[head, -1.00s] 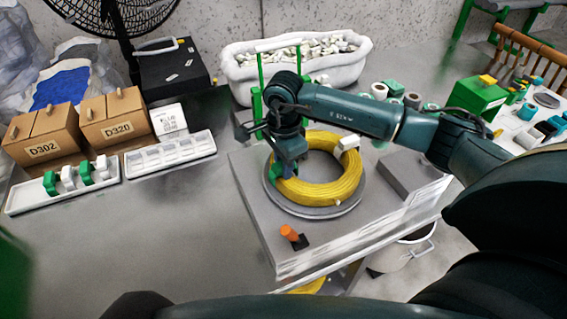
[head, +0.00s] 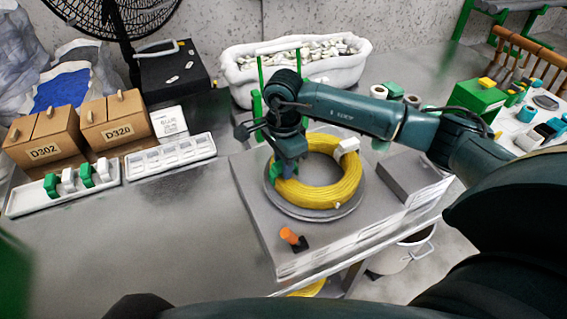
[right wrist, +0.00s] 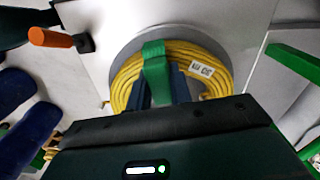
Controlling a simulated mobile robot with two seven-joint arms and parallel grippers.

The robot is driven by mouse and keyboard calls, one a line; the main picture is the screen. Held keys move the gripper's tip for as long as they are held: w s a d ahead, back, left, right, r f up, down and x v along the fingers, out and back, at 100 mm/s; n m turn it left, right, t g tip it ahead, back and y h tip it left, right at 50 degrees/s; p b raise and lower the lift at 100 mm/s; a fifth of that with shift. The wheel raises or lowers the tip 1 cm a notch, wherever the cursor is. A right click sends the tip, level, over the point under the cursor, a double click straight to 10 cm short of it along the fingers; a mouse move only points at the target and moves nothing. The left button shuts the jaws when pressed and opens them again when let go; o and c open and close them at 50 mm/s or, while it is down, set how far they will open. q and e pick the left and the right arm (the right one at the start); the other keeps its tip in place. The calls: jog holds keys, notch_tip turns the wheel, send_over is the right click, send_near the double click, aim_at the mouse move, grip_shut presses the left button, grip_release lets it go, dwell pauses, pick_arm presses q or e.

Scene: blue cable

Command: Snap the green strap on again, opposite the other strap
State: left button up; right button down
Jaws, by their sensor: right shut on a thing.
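The cable is a yellow coil (head: 345,188) lying flat on a round grey plate (head: 318,215). A white strap (head: 348,145) sits on the coil's upper right side in the head view. The green strap (head: 276,171) is at the coil's left side, across from the white one. In the right wrist view the green strap (right wrist: 155,72) lies across the coil (right wrist: 125,88). My right gripper (head: 283,164) is shut on the green strap, at the coil. Whether the strap is fully closed under the coil is hidden. My left gripper is not in view.
An orange-handled tool (head: 290,237) stands at the near left of the grey platform (head: 262,215). A white tray (head: 70,200) of green and white straps and an empty compartment tray (head: 170,156) lie left. A white bin (head: 238,78) stands behind.

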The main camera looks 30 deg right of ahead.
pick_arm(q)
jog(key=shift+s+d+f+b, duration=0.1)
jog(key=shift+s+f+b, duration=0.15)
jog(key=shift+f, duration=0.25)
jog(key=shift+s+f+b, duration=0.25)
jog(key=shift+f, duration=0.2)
pick_arm(e)
jog(key=shift+f, duration=0.45)
jog(key=c, duration=1)
grip_release()
jog(key=shift+r, duration=0.1)
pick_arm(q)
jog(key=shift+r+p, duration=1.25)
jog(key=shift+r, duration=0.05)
pick_arm(e)
jog(key=shift+r, duration=1.95)
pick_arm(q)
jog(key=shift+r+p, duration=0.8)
pick_arm(e)
jog(key=shift+r, duration=1.55)
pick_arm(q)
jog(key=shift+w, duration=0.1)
pick_arm(e)
jog(key=shift+f, duration=0.1)
